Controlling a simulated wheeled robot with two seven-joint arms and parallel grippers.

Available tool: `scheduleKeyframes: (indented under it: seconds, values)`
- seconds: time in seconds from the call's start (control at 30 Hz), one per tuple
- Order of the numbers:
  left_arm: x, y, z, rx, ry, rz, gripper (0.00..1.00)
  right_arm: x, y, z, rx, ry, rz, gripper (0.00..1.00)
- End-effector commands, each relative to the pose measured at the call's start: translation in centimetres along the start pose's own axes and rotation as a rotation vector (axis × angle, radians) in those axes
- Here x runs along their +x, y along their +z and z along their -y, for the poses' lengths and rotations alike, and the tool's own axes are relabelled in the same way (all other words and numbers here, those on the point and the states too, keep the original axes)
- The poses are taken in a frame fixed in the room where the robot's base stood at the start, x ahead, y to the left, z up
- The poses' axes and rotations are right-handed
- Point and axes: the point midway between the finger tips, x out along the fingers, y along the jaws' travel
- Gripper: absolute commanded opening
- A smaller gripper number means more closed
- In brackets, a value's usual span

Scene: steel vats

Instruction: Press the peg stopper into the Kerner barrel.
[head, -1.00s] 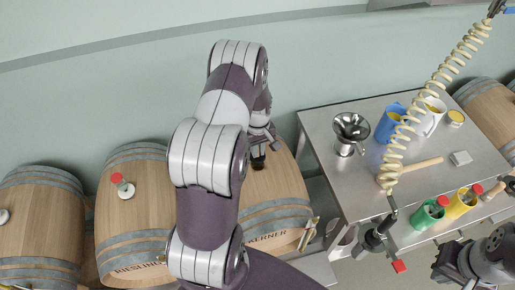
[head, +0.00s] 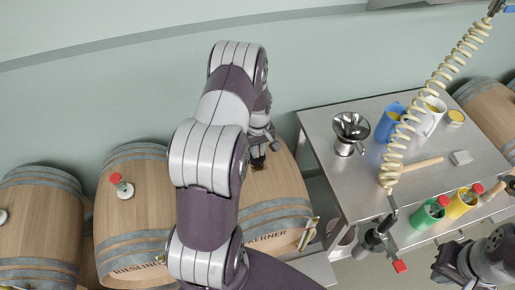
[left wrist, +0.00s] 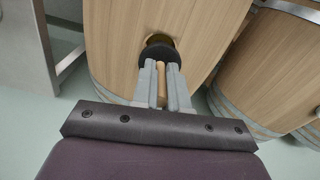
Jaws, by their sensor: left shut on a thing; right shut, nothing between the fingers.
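The Kerner barrel (head: 285,185) lies on its side right of my left arm, partly hidden by it. My left gripper (head: 260,152) is over the barrel's upper face, shut on the peg stopper (head: 258,163). In the left wrist view the fingers (left wrist: 163,88) grip its light wooden peg, and its black round part (left wrist: 157,52) points at the barrel. I cannot tell how far in the stopper is. My right gripper (head: 440,268) is shut and empty at lower right.
The Riesling barrel (head: 135,215) with a red-topped stopper (head: 122,187) stands to the left. A coiled hose (head: 415,110) hangs in front with a tool (head: 378,238).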

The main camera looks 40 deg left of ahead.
Motion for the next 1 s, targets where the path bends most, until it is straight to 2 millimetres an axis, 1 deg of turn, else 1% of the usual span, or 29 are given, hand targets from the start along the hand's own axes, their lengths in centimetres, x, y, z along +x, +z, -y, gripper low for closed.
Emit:
scheduleKeyframes:
  seconds: [1.0]
  values:
    - [2.1,0.0,0.0,0.000,0.000,-0.001,0.00,1.6,0.2,0.0,0.000,0.000,0.000,0.00]
